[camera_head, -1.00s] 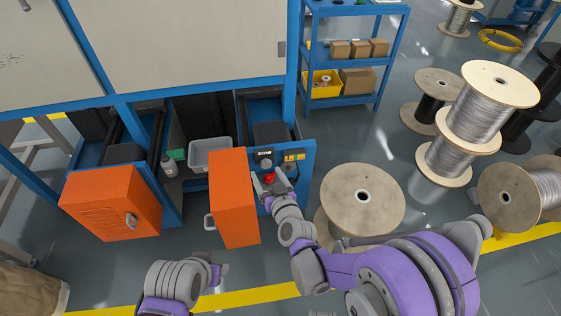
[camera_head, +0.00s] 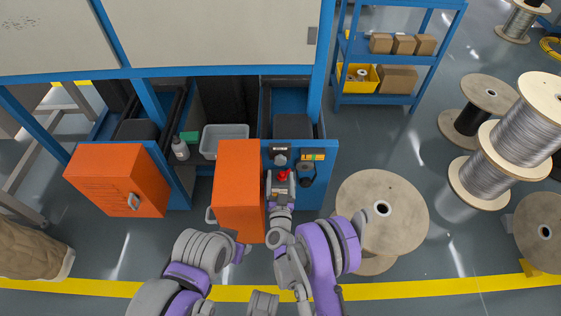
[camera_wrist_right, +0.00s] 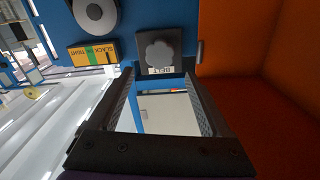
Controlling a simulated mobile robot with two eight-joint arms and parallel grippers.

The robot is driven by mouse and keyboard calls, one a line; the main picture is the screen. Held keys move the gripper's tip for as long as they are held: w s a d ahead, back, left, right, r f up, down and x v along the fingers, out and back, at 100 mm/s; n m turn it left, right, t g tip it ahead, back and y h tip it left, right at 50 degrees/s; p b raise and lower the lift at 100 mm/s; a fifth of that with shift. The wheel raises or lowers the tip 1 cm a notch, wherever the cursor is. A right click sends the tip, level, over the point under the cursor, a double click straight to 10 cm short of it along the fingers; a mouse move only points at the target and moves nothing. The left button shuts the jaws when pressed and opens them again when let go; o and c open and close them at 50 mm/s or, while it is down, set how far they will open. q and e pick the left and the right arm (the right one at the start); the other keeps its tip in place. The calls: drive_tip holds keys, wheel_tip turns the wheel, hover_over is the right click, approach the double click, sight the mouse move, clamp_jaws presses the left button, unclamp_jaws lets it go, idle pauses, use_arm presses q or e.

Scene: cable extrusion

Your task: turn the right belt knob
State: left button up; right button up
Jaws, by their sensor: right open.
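The belt knob (camera_wrist_right: 160,52) is a grey lobed knob on a dark square plate marked BELT. It also shows on the blue panel in the head view (camera_head: 279,158), to the right of the open orange door. My right gripper (camera_head: 282,188) is just below it in the head view. In the right wrist view its two fingers (camera_wrist_right: 162,88) are apart with nothing between them, and the knob lies beyond the fingertips, untouched. My left arm's end (camera_head: 240,252) is low, in front of the orange door; its fingers are unclear.
Beside the knob are a round dial (camera_wrist_right: 95,15) and a SLACK OK TIGHT label (camera_wrist_right: 93,52). A red round part (camera_head: 283,175) shows near my right gripper. The orange door (camera_head: 238,195) stands close on the left. A wooden spool (camera_head: 385,212) stands on the right.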

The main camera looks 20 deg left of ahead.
sight(281, 162)
drive_tip(key=x, duration=0.6)
drive_tip(key=shift+w+f, duration=0.2)
drive_tip(key=shift+f, duration=0.05)
drive_tip(key=shift+c, duration=0.4)
clamp_jaws()
drive_tip(key=shift+f+m+b, duration=0.1)
drive_tip(key=shift+m+b, duration=0.95)
drive_tip(key=shift+m, duration=0.35)
drive_tip(key=shift+d+m+b, duration=0.1)
drive_tip(key=shift+m+b, duration=0.5)
drive_tip(key=shift+m, duration=0.9)
